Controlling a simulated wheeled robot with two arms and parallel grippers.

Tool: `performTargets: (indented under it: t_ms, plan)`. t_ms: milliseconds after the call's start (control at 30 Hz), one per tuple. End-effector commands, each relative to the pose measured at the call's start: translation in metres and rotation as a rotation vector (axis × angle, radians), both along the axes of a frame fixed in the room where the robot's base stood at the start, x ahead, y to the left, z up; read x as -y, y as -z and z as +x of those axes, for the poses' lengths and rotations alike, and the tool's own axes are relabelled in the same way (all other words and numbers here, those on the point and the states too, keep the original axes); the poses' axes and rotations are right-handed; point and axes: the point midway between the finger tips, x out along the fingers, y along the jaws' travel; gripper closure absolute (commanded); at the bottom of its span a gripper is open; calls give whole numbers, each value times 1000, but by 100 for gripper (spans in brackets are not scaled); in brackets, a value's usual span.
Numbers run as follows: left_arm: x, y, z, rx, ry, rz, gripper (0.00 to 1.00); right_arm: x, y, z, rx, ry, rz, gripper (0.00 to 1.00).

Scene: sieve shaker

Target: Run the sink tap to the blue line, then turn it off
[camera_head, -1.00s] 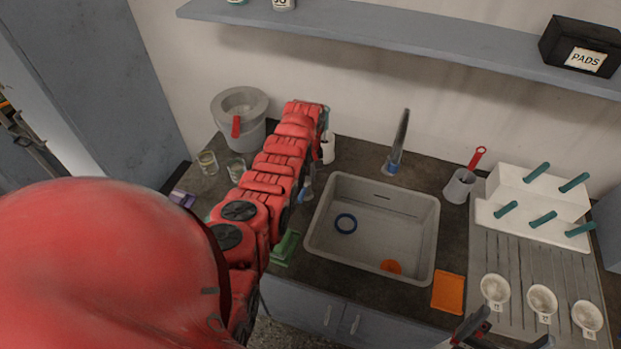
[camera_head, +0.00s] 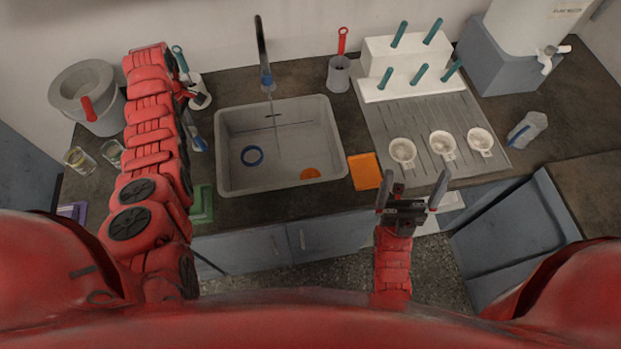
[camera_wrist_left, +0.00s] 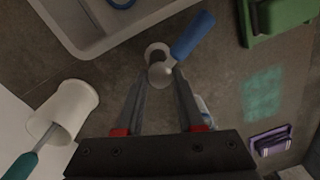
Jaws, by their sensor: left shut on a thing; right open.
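The sink (camera_head: 225,150) is set in the dark counter. A metal tap valve with a blue lever (camera_head: 197,137) stands left of the sink. In the left wrist view the lever (camera_wrist_left: 192,36) is at the fingertips. My left gripper (camera_wrist_left: 160,75) is shut on the valve's lever. My right gripper (camera_head: 412,192) is open and empty before the counter's front edge.
An orange disc (camera_head: 310,174) lies in the basin and an orange pad (camera_head: 365,171) right of it. A draining board (camera_head: 420,115) with white cups is at right.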

Motion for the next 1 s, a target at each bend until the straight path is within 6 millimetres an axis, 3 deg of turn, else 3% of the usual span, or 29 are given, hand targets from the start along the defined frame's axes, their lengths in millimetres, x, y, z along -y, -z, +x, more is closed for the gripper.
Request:
performTargets:
  t_ms: [367,867,1000]
  plan:
    - [2,2,-1,-6,-363,-4,100,0,13,0,0,0,0,0]
    - [2,-2,-2,-7,-865,-3,100,0,1,0,0,0,0,0]
    - [2,1,-3,-9,-911,-3,100,0,2,0,0,0,0,0]
